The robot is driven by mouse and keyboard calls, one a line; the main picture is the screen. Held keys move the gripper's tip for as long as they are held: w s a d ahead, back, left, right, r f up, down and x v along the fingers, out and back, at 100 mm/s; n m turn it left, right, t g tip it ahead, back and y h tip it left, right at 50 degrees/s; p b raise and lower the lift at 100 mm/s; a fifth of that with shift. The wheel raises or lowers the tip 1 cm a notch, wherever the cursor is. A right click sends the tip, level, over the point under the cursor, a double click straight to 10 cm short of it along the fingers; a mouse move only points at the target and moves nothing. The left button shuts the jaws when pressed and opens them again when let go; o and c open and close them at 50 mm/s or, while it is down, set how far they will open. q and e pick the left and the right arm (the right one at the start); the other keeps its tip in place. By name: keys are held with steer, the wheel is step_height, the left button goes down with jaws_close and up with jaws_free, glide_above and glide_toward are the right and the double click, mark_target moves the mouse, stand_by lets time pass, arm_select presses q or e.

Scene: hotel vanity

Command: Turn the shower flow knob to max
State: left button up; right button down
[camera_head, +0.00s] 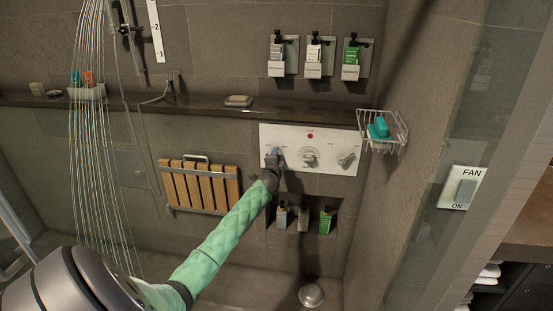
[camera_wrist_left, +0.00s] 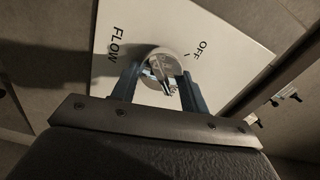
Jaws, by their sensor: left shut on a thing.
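A white control panel (camera_head: 335,139) is on the dark tiled shower wall, with a red dot at its top and three controls in a row. My left gripper (camera_head: 273,157) reaches the leftmost control. In the left wrist view, the metal flow knob (camera_wrist_left: 165,68) sits on the white panel beside the printed words FLOW and OFF. My left gripper (camera_wrist_left: 157,88) has its two fingers on either side of the knob's handle and is shut on it. The middle dial (camera_head: 309,157) and right knob (camera_head: 346,159) are free. My right gripper is not in view.
Water streams (camera_head: 90,150) fall at the left. A dark ledge (camera_head: 190,103) runs above the panel, with a wire basket (camera_head: 382,130) at its right end. A niche with several bottles (camera_head: 303,219) is below. A folded wooden seat (camera_head: 198,185) hangs left of my arm.

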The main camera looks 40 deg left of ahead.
arm_select(q)
steer(key=shift+a+r, duration=0.15)
steer(key=shift+r, duration=0.05)
steer(key=o, duration=1)
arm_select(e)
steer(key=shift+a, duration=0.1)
arm_select(q)
steer(key=shift+f, duration=0.1)
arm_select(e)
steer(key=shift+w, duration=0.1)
arm_select(q)
steer(key=shift+b+v, duration=0.7)
steer(key=shift+v, duration=3.4)
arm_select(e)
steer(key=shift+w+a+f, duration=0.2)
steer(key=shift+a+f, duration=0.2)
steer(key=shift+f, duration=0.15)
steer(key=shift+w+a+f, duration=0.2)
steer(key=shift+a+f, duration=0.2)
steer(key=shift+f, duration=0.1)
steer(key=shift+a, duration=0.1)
